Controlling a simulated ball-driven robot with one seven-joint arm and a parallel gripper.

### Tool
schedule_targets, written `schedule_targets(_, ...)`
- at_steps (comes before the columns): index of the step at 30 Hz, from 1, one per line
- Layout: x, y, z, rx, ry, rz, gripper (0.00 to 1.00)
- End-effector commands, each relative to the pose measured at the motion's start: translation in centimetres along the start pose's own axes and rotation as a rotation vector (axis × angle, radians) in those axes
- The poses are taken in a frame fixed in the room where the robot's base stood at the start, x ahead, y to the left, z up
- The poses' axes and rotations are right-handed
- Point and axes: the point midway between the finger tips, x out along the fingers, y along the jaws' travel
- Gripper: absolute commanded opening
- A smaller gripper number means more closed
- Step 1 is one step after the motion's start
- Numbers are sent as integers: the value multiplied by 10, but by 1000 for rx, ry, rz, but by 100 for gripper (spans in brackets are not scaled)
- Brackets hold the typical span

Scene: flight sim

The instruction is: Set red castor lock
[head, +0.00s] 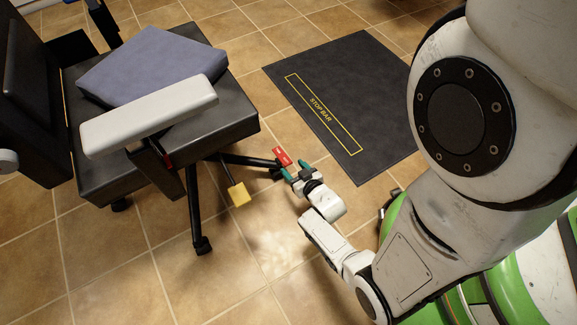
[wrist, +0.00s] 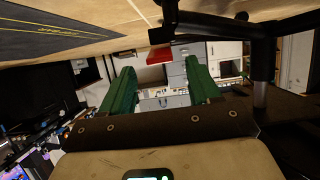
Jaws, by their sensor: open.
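The red castor lock (head: 282,156) is a small red tab with pale marks at the end of a black chair leg (head: 250,160). My gripper (head: 294,168), with green fingers, is open and close beside the red lock in the head view. In the wrist view my open gripper (wrist: 160,65) shows both fingers with nothing held between them. The castor itself is mostly hidden in the head view.
The black chair seat (head: 150,150) carries a blue cushion (head: 150,62) and a pale armrest (head: 150,115) overhangs it. A yellow tab (head: 239,194) hangs at another leg. A dark mat marked STOP BAR (head: 350,80) lies behind. Tiled floor in front is clear.

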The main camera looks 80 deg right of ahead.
Motion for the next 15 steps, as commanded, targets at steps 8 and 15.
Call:
schedule_targets(8,38,0,2,1,1,1,62)
schedule_targets(15,44,0,0,1,0,0,62)
